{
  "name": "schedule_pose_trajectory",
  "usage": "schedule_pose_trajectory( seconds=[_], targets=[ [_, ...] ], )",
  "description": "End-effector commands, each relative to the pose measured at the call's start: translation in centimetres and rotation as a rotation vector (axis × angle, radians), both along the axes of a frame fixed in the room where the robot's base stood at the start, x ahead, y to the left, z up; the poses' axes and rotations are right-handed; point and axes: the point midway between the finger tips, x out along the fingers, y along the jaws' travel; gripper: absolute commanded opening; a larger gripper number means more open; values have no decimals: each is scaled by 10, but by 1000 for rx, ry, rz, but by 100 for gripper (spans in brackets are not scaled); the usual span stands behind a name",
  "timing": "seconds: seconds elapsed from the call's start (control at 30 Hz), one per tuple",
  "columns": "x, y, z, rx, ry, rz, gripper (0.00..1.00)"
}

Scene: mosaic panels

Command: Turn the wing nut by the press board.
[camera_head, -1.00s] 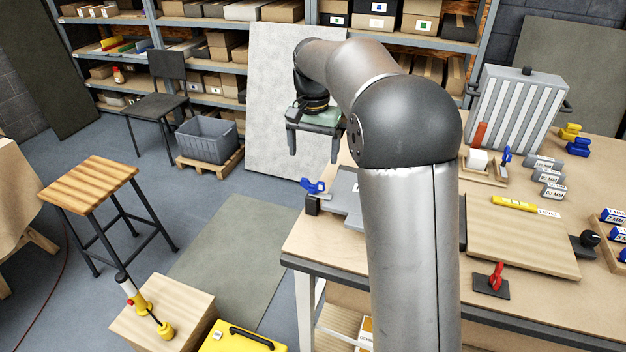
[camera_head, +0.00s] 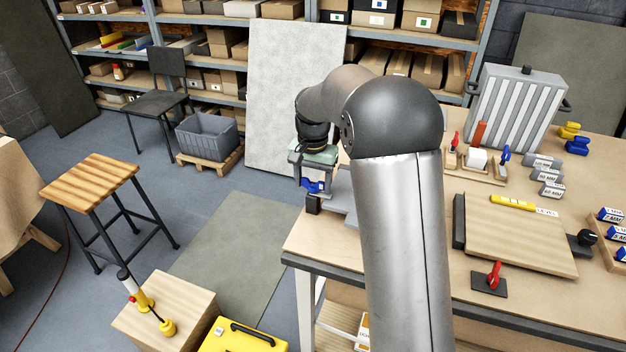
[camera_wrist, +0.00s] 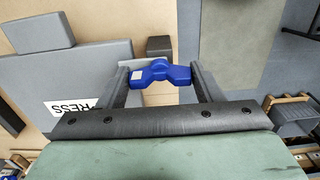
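The blue wing nut (camera_wrist: 160,73) has two wings spread left and right in the wrist view. It also shows under my gripper in the head view (camera_head: 313,186), at the table's left end. My gripper (camera_wrist: 159,68) is open, pointing down, with one finger beyond each wing tip. The gaps to the wings look small; contact cannot be told. My arm hides part of the board in the head view.
A small dark block (camera_wrist: 159,46) sits close to the wing nut, and a grey block (camera_wrist: 38,30) lies on the board. The table edge is close by. Farther right are a wooden board (camera_head: 520,235), a red wing nut (camera_head: 494,275) and a striped rack (camera_head: 515,108).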

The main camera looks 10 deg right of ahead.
Motion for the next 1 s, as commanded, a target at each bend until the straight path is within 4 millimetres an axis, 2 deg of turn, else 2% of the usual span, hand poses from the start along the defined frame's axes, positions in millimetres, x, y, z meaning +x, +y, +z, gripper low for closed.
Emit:
schedule_pose_trajectory(
  seconds=[0.03,0.07,0.47,0.67,1.0],
  targets=[
    [0,0,0,0,0,0,43],
    [0,0,0,0,0,0,37],
    [0,0,0,0,0,55,37],
    [0,0,0,1,-1,176,37],
    [0,0,1,0,-1,489,37]
  ],
)
